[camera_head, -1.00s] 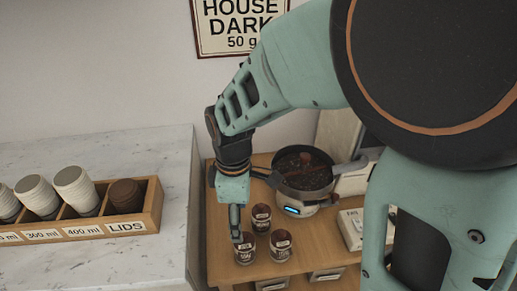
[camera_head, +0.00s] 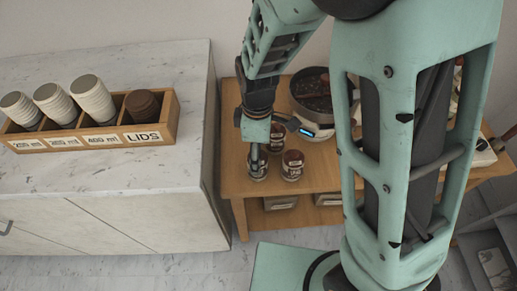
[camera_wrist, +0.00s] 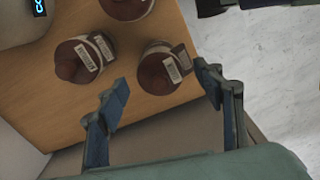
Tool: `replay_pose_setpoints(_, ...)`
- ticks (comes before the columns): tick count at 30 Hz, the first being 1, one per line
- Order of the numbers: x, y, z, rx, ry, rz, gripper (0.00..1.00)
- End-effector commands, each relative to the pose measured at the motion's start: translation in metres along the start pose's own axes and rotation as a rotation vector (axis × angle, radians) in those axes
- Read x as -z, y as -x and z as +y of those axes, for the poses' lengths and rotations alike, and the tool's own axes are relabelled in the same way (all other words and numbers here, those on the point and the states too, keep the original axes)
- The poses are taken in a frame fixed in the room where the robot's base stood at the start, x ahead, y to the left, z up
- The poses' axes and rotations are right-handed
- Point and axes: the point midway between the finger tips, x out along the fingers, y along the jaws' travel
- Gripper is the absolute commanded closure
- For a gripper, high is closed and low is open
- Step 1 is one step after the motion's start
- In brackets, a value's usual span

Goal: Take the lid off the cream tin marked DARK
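Three tins with dark brown lids and pale labels stand on the wooden cart (camera_head: 236,182): a front-left tin (camera_head: 257,168), a front-right tin (camera_head: 292,166) and a rear tin (camera_head: 277,135). Their labels are too small to read, so I cannot tell which is marked DARK. All lids appear to be on. My gripper (camera_head: 255,152) points down over the front-left tin and partly hides it. In the wrist view my gripper (camera_wrist: 160,95) is open and empty, with a tin (camera_wrist: 160,66) just beyond the gap between its fingertips. Another tin (camera_wrist: 80,60) lies left of the fingers.
A scale (camera_head: 318,133) carrying a dark pan of beans (camera_head: 310,92) stands behind the tins. Left of the cart is a marble counter (camera_head: 120,178) with a wooden cup rack (camera_head: 100,137) holding stacked cups and lids. Bins sit on the cart's lower shelf.

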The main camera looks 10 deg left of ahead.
Motion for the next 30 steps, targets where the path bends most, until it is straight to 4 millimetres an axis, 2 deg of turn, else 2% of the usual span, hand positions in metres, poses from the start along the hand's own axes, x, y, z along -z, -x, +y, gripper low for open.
replay_pose_setpoints(1, 0.000, 0.000, 0.000, 0.000, 0.000, 0.000, 0.44)
replay_pose_setpoints(11, 0.000, 0.000, 0.000, 0.000, 0.000, 0.000, 0.80)
replay_pose_setpoints(23, 0.001, 0.007, 0.001, 0.000, 0.000, 0.000, 0.80)
replay_pose_setpoints(30, 0.004, 0.033, 0.004, -0.001, -0.005, 0.001, 0.80)
